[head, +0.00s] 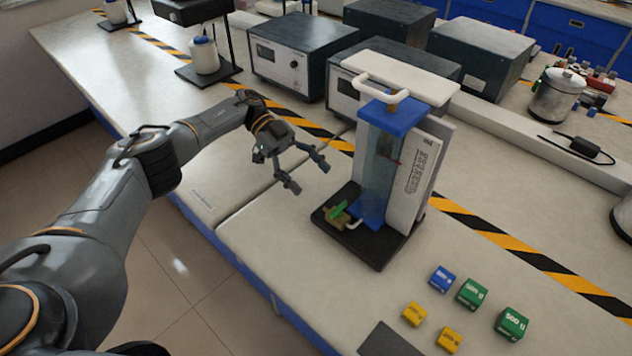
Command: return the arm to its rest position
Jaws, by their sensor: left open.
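My left arm comes in from the left and reaches over the front edge of the lab bench (265,237). Its left gripper (308,173) is open, with its fingers spread and nothing between them. It hangs above the bench, to the left of a blue and clear column apparatus (378,155) on a black base (368,243). A gap shows between the fingers and the apparatus. My right gripper is not in the picture.
Several small blue, green and yellow blocks (471,293) lie at the bench's front right, near a dark flat plate (391,341). Grey instrument boxes (303,50) stand behind. A metal pot (556,96) stands at the back right. Bare bench lies left of the apparatus.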

